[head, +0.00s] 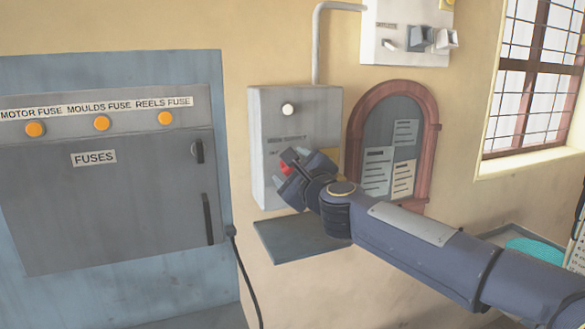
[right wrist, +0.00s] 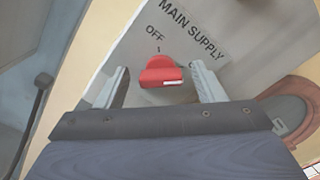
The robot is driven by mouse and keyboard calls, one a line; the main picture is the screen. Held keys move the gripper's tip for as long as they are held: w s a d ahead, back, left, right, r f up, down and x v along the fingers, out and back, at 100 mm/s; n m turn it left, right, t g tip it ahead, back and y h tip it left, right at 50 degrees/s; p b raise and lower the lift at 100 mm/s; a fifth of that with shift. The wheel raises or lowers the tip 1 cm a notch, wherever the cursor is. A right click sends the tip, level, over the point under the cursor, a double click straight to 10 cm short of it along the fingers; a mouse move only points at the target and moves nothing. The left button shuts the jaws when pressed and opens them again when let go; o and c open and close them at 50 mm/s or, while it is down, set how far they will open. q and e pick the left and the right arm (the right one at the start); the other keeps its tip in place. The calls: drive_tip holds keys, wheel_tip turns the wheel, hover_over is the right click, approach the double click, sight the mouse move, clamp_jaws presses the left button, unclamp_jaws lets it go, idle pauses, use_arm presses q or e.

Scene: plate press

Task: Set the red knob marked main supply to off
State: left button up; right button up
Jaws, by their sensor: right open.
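The red knob (right wrist: 160,72) sits on a grey panel under the label MAIN SUPPLY (right wrist: 192,30) in the right wrist view. The word OFF with a tick mark is just above the knob. A white mark on the knob lies toward its lower right, away from OFF. My right gripper (right wrist: 158,88) is open, with one finger on each side of the knob and gaps visible. In the head view the knob (head: 285,168) is partly hidden behind my right gripper (head: 284,165), at the grey supply box (head: 262,130). My left gripper is not in view.
A grey shelf (head: 290,238) juts out below the supply box. A wooden arched notice board (head: 432,130) hangs to its right. A fuse cabinet (head: 120,220) stands at left with a black cable (head: 248,275) beside it. A switch box (head: 400,25) is above.

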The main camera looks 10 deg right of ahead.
drive_tip(key=shift+c, duration=0.3)
drive_tip(key=c, duration=0.9)
drive_tip(key=shift+n, duration=0.3)
drive_tip(key=n+p, duration=0.1)
drive_tip(key=n, duration=0.3)
drive_tip(key=n+p, duration=0.2)
drive_tip(key=n, duration=0.3)
drive_tip(key=n+p, duration=0.1)
drive_tip(key=n, duration=0.3)
drive_tip(key=shift+f+n+p, duration=0.25)
drive_tip(key=shift+n+p, duration=0.05)
drive_tip(key=shift+p, duration=0.05)
drive_tip(key=shift+f+n+p, duration=0.15)
drive_tip(key=shift+n+p, duration=0.4)
drive_tip(key=shift+n, duration=1.25)
